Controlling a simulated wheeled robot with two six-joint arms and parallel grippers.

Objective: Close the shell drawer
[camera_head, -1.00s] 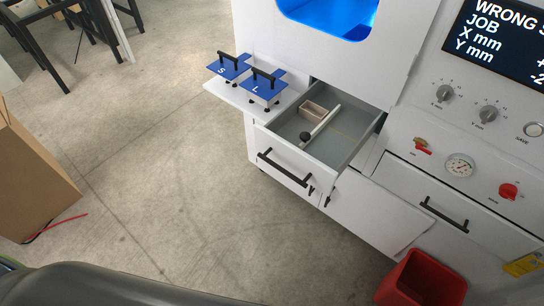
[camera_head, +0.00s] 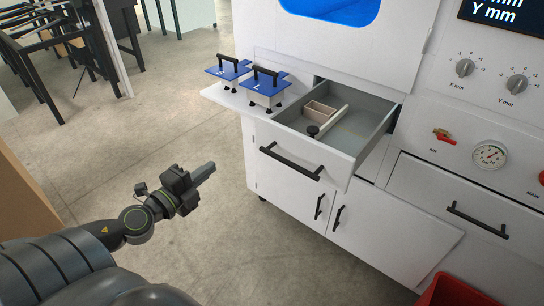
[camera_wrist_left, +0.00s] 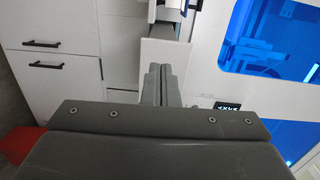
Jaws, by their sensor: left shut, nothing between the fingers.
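The shell drawer (camera_head: 348,160) stands pulled out from the white machine in the head view. Its front has a black bar handle (camera_head: 291,163). Inside lie a small beige box (camera_head: 319,113) and a light roller-like bar with a dark knob (camera_head: 326,124). My left gripper (camera_head: 209,170) is shut and empty, in the air to the left of the drawer front and apart from it. In the left wrist view its shut fingers (camera_wrist_left: 161,82) point toward the machine, whose details there are partly hidden behind the gripper. My right gripper is not in view.
Two blue plates with black handles (camera_head: 266,82) sit on a white side shelf (camera_head: 240,101) left of the drawer. Cabinet doors (camera_head: 330,207) are below. A red bin (camera_head: 455,292) stands at the lower right. The floor (camera_head: 150,115) between arm and machine is clear.

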